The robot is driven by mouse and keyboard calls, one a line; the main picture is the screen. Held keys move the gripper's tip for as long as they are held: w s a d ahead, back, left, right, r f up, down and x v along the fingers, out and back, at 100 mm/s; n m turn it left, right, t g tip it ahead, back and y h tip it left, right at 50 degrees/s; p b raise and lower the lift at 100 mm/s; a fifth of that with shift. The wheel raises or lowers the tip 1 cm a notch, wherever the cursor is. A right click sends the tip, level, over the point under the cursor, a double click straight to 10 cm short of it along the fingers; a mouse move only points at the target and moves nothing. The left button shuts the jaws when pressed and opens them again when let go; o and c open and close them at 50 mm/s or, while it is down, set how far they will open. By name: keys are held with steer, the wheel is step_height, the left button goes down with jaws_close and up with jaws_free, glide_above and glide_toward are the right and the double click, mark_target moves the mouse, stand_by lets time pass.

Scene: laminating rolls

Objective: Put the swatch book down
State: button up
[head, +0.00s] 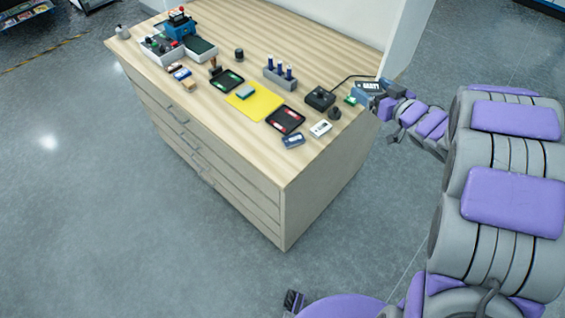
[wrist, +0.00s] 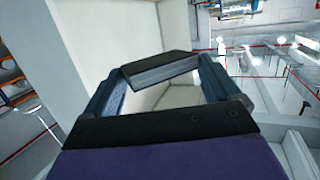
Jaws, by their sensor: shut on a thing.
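The swatch book (wrist: 160,68) is a dark block with a black cover and grey page edges, held slightly tilted between the two finger tips of my gripper (wrist: 158,78) in the wrist view. In the head view my gripper (head: 384,98) is at the right back corner of the wooden counter top (head: 215,45). There the book (head: 369,86) shows as a small dark piece with white lettering, and I cannot tell if it touches the top. My fingers hide part of it.
A black box with a knob (head: 320,98), a small green piece (head: 350,100), a black cylinder (head: 334,113) and a white box (head: 320,129) crowd the near right end. A yellow mat (head: 262,104) lies mid-counter between black trays. A pale upright panel (head: 407,40) stands behind. Bare wood shows along the back.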

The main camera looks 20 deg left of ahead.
steer(key=s+a+f+n+g+y, duration=0.5)
steer(key=a+f, duration=0.3)
steer(key=a, duration=0.3)
steer(key=n+g, duration=0.6)
steer(key=g, duration=0.3)
glide_above(289, 165)
step_height(289, 165, down, 6)
steer(key=shift+f+h, duration=0.2)
steer(key=shift+h, duration=0.2)
step_height(289, 165, down, 10)
steer(key=shift+r+b, duration=0.15)
steer(key=shift+b, duration=0.8)
